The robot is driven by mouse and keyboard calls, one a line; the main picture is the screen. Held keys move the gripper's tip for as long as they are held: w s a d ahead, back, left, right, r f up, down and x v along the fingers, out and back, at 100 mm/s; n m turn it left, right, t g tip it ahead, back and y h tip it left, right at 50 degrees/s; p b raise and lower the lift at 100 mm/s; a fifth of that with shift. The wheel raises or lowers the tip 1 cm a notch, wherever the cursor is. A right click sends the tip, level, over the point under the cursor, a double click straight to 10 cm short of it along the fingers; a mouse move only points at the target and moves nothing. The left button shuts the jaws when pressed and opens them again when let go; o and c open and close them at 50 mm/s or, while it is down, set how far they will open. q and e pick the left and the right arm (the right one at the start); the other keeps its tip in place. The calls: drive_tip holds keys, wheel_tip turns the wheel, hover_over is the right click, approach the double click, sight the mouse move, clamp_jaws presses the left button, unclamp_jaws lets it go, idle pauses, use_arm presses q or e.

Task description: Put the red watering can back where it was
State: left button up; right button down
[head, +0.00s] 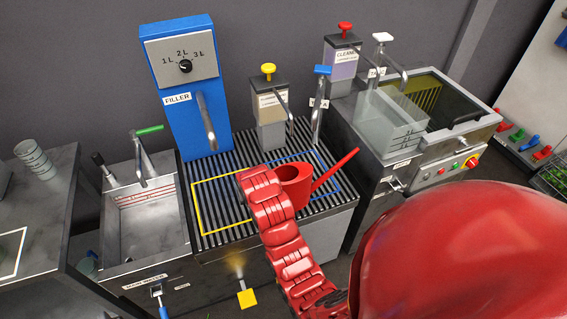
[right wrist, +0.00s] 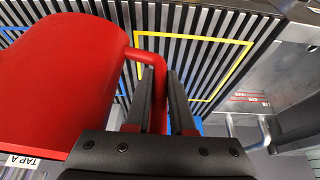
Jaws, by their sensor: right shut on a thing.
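The red watering can (head: 294,184) is over the slatted grate (head: 222,172), near the yellow and blue outlines, with its spout pointing up and right. I cannot tell whether its base touches the slats. In the right wrist view, the can's body (right wrist: 60,75) fills the left side. My right gripper (right wrist: 160,82) is shut on the can's handle, which passes between its dark fingers. In the head view my red right arm hides the gripper and part of the can. My left gripper is not in view.
The blue filler (head: 183,95) with a dial and spout stands behind the grate. A yellow-knobbed dispenser (head: 268,115) and a blue-handled tap (head: 319,100) stand at its back edge. A sink (head: 145,225) is left, and a clear tank (head: 390,118) is right.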

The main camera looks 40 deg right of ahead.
drive_tip(key=shift+w+d+f+p, duration=0.7)
drive_tip(key=shift+w+d, duration=1)
drive_tip(key=shift+w, duration=0.2)
drive_tip(key=shift+w+d+f+p, duration=0.75)
drive_tip(key=shift+w+d, duration=0.9)
drive_tip(key=shift+w, duration=0.3)
drive_tip(key=shift+w+d+f+p, duration=0.7)
drive_tip(key=shift+w+d, duration=1)
drive_tip(key=shift+w, duration=0.2)
drive_tip(key=shift+f, duration=0.25)
drive_tip(key=shift+f, duration=0.2)
drive_tip(key=c, duration=0.8)
unclamp_jaws()
drive_tip(key=shift+r, duration=0.1)
drive_tip(key=shift+o, duration=0.2)
drive_tip(key=shift+r, duration=0.15)
